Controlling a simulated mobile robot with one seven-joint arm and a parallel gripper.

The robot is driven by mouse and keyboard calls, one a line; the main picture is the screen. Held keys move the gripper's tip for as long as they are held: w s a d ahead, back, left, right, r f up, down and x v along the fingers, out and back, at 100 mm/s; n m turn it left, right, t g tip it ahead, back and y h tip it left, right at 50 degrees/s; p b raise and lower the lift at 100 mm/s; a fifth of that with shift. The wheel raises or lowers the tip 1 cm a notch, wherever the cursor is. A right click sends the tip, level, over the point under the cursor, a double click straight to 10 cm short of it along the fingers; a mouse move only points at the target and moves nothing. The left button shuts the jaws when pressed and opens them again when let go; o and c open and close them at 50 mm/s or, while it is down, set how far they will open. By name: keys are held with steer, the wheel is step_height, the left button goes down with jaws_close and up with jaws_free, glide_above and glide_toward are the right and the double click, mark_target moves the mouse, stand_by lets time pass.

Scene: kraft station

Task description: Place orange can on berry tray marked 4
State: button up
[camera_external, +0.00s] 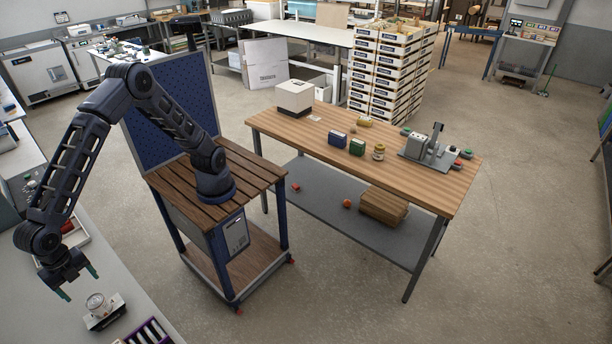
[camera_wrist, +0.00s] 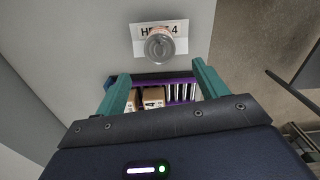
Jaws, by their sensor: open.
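In the wrist view, a round grey-topped can (camera_wrist: 159,48) with a thin reddish rim stands on or beside a white card (camera_wrist: 146,28). The card's print is partly covered by it, and a "4" shows. I cannot tell if its side is orange. A round pale dial-like thing (camera_external: 97,302) in the external view may be the same object. My gripper (camera_external: 80,286) is open and empty, pointing down above the grey bench; its teal fingers (camera_wrist: 160,74) frame a purple-edged tray (camera_wrist: 180,78). No berries are clearly visible.
The purple tray, holding small boxes and upright items, also shows at the external view's bottom edge (camera_external: 148,334). A red-edged tray (camera_external: 75,229) lies behind my gripper. A wooden table (camera_external: 278,126) stands right, with jars and boxes. The bench edge is near the tray.

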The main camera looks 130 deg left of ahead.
steer(key=w+a+r, duration=0.4)
steer(key=a+r, duration=0.1)
steer(key=a, duration=0.6)
steer(key=w+a+r+t+h, duration=0.1)
steer(key=w+a+r, duration=0.35)
steer(key=a, duration=0.75)
steer(key=w+a+r, duration=0.4)
steer(key=a+r, duration=0.1)
steer(key=a, duration=0.6)
steer(key=s+a+r+m+t, duration=0.1)
steer(key=s+a, duration=0.1)
steer(key=a, duration=0.7)
steer(key=s+a+r+t, duration=0.1)
steer(key=s+a, duration=0.2)
steer(key=a, duration=0.6)
steer(key=s+a+f+t+y, duration=0.1)
steer(key=s+a+f, duration=0.2)
steer(key=s+a, duration=0.8)
steer(key=a, duration=0.3)
steer(key=shift+s+f+m+t, duration=0.2)
steer(key=shift+s+m+t, duration=0.1)
steer(key=shift+s+m, duration=0.1)
